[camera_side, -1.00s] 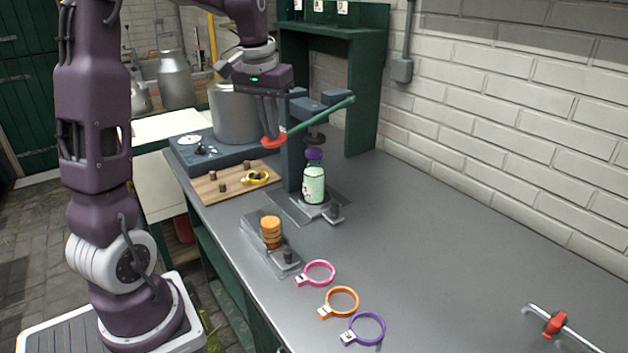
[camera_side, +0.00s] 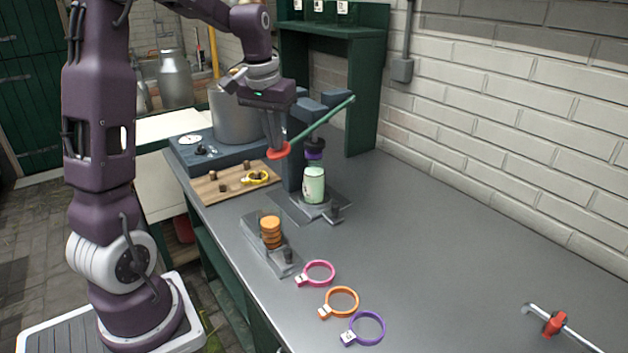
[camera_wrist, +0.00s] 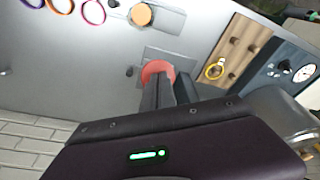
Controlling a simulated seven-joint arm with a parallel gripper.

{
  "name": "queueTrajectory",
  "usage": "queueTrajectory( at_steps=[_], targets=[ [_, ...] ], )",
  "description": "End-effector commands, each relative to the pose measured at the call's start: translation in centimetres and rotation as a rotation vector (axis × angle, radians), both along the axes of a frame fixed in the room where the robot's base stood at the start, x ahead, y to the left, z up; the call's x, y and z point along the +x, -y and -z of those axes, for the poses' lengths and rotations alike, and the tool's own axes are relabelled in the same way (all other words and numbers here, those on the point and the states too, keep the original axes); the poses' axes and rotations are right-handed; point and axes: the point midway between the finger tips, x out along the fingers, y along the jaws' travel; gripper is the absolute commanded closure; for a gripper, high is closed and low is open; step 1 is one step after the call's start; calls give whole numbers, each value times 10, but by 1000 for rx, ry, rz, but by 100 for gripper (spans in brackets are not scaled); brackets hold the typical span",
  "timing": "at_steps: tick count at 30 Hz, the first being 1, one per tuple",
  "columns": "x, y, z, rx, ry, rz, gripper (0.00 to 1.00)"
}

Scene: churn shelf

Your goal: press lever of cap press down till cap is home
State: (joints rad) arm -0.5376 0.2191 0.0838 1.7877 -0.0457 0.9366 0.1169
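The cap press (camera_side: 290,150) has a green lever (camera_side: 325,118) with a red knob (camera_side: 279,151) at its lower left end. The knob also shows in the wrist view (camera_wrist: 157,70). My gripper (camera_side: 275,146) is over the knob with its fingers close together, their tips at the knob. I cannot tell if they grip it or only touch its top. The dark press head (camera_side: 315,145) is down on the purple cap (camera_side: 314,156). The cap is on the pale green bottle (camera_side: 314,185), which stands upright on the press base. The cap's seating is too small to judge.
A wooden board (camera_side: 215,187) with pegs and a yellow ring lies left of the press. Pink (camera_side: 320,272), orange and purple rings lie nearer. The counter to the right is mostly clear.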

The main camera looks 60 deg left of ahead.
Motion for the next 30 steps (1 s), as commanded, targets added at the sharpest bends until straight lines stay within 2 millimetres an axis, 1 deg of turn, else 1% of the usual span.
queueTrajectory(
  at_steps=[5,12,23,30],
  targets=[
    [0,0,3,-1,-2,0,100],
    [4,0,16,-2,-3,0,100],
    [6,0,18,-1,-2,0,100],
    [11,0,31,-1,-2,0,100]
  ],
)
